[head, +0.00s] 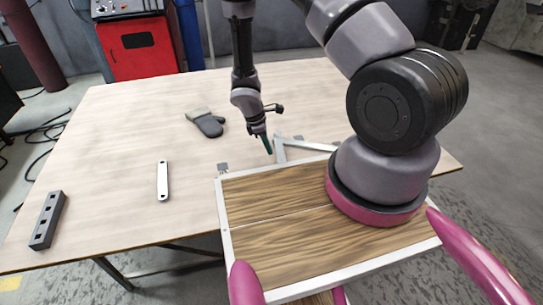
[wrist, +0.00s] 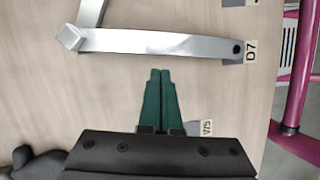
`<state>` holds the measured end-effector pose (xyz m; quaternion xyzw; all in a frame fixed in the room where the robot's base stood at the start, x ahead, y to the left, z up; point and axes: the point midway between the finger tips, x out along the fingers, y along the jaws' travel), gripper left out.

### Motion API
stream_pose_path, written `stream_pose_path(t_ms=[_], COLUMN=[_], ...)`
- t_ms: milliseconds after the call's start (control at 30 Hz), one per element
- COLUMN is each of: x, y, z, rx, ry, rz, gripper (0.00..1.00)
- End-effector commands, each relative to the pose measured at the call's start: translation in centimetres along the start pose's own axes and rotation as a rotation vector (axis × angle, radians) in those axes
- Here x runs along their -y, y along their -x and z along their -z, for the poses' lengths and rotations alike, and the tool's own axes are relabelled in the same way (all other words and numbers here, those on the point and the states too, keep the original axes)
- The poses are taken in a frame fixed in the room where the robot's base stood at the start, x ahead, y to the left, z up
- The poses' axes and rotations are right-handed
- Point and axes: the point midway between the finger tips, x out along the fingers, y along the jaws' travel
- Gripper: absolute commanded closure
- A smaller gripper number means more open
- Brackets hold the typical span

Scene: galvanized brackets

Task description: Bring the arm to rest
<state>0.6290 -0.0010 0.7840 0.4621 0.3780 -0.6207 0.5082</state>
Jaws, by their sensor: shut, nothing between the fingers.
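My gripper (head: 268,149) hangs over the far-right half of the table, pointing down. In the wrist view its green fingers (wrist: 160,73) are closed together with nothing between them. A galvanized angled bracket (head: 309,145) lies on the table beside the fingertips, partly hidden by my own platform in the head view. In the wrist view the bracket (wrist: 150,41) lies just beyond the fingertips, apart from them in the picture. A tag marked D7 (wrist: 251,50) is by its right end.
On the table (head: 120,130) lie a grey glove (head: 206,122), a flat metal strip (head: 162,181) and a dark bar with square holes (head: 47,221). A partly covered tag (wrist: 206,127) is beside the gripper. A red cabinet (head: 140,47) stands behind. The table's left middle is clear.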

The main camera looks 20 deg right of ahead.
Motion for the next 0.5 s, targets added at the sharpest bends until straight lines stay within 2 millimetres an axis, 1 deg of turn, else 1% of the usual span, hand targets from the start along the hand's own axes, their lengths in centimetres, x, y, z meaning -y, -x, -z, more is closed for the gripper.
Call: stream_pose_path(t_ms=[33, 200, 300, 500], x=[-0.1, -0.1, 0.0, -0.1], y=[1.2, 3.9, 4.9, 5.7], z=[0.1, 0.0, 0.0, -0.1], rx=[-0.003, -0.001, -0.001, -0.002], ry=[-0.001, -0.001, 0.0, -0.006], rz=[-0.002, -0.001, 0.0, -0.002], gripper=[1.0, 1.0, 1.0, 1.0])
